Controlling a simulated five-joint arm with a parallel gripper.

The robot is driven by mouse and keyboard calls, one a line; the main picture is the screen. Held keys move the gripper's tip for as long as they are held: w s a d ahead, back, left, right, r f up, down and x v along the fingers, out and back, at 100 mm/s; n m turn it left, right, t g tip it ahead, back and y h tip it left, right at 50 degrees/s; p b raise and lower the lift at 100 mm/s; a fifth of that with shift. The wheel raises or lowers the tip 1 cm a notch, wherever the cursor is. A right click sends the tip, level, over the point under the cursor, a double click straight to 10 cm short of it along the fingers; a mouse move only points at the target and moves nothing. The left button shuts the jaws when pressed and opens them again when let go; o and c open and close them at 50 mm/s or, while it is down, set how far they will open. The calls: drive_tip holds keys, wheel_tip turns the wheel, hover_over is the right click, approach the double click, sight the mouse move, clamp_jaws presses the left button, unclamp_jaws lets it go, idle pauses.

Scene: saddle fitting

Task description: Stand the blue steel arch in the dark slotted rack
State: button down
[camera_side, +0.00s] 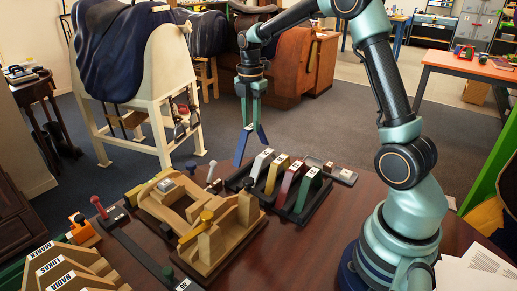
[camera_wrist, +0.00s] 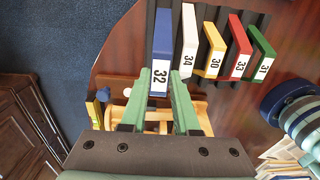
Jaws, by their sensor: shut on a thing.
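The blue arch (camera_side: 250,143), labelled 32, hangs from my gripper (camera_side: 250,120) above the table at the left end of the dark slotted rack (camera_side: 237,180). In the wrist view the blue arch (camera_wrist: 162,45) lies between the green fingers of my gripper (camera_wrist: 160,78), its numbered end toward me. My gripper is shut on it. In the side view the arch's legs point down, somewhat tilted. White, yellow, red and green arches stand in the rack to its right. I cannot tell whether the blue arch's feet touch the rack.
The white arch (camera_side: 262,163) is the closest neighbour, then the yellow arch (camera_side: 277,174), red arch (camera_side: 291,181) and green arch (camera_side: 307,190). A wooden fixture (camera_side: 175,205) with knobs stands to the left. Wooden name blocks (camera_side: 68,268) sit at the front left.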

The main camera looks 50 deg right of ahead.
drive_tip(key=shift+f, duration=1.45)
drive_tip(key=shift+f, duration=2)
idle(1.4)
idle(0.5)
drive_tip(key=shift+c, duration=0.9)
unclamp_jaws()
drive_tip(key=shift+r, duration=2.5)
